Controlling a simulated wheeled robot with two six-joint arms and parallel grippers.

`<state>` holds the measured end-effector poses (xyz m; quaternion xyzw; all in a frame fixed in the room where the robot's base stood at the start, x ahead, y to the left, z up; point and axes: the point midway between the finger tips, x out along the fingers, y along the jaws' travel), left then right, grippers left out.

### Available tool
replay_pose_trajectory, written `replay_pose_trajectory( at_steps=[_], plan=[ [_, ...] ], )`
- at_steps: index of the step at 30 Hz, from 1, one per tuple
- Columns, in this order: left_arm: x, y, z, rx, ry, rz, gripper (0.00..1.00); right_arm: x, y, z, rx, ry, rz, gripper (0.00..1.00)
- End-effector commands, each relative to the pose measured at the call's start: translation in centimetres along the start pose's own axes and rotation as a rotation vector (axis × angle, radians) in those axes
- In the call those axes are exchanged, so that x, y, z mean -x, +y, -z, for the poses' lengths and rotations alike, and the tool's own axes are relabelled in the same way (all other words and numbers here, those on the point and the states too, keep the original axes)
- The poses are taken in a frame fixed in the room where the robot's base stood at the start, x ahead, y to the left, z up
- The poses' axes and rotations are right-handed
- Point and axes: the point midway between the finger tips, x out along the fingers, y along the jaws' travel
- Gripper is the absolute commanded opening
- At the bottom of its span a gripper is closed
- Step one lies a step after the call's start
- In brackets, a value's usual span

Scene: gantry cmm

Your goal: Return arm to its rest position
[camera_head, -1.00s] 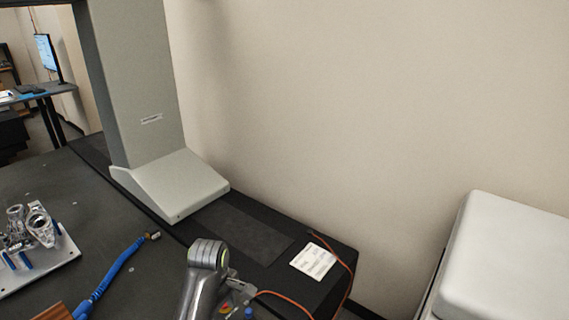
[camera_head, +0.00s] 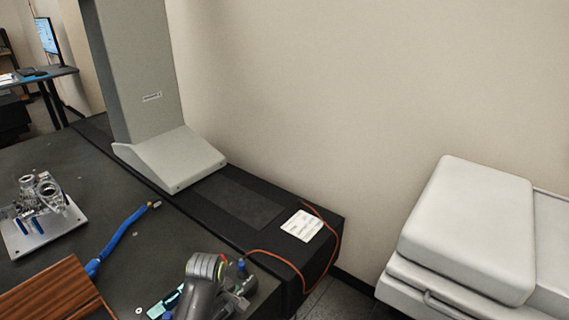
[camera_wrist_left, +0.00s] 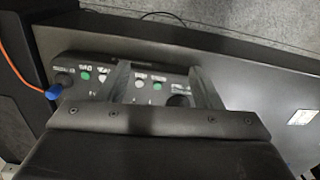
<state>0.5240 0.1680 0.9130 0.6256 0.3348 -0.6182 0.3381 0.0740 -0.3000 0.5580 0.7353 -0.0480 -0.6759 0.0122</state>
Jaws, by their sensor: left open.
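A grey arm link of mine (camera_head: 205,285) rises from the bottom edge of the head view, over the front of the dark table. I cannot make out its fingertips there. In the left wrist view my left gripper (camera_wrist_left: 163,82) is open, with its two fingers apart and nothing between them. My right gripper is not in view.
A grey column (camera_head: 140,70) stands at the back. An orange cable (camera_head: 290,262) hangs near the right edge. A white cabinet (camera_head: 470,225) stands at right.

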Motion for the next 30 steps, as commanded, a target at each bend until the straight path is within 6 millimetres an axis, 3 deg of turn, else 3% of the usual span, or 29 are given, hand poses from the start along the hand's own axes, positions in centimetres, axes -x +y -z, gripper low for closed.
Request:
replay_pose_trajectory(
  at_steps=[6, 11, 15, 21, 25, 30],
  plan=[
    [-7.4, -2.7, 0.2, -0.104, 0.004, 0.001, 0.59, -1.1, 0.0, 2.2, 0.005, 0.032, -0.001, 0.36],
    [-15.3, -6.8, -0.3, -0.226, 0.012, 0.0, 0.59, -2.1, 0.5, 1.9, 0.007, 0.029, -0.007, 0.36],
    [-23.7, -12.8, -1.5, -0.372, 0.027, -0.001, 0.59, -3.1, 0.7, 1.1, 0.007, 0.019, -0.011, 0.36],
    [-33.6, -23.9, -4.8, -0.585, 0.054, 0.005, 0.59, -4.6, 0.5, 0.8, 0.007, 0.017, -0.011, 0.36],
    [-38.1, -32.0, -7.6, -0.721, 0.075, 0.015, 0.59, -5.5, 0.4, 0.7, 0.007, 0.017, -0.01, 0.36],
    [-41.0, -40.3, -10.8, -0.864, 0.103, 0.03, 0.59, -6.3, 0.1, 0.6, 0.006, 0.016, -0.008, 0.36]
  ],
)
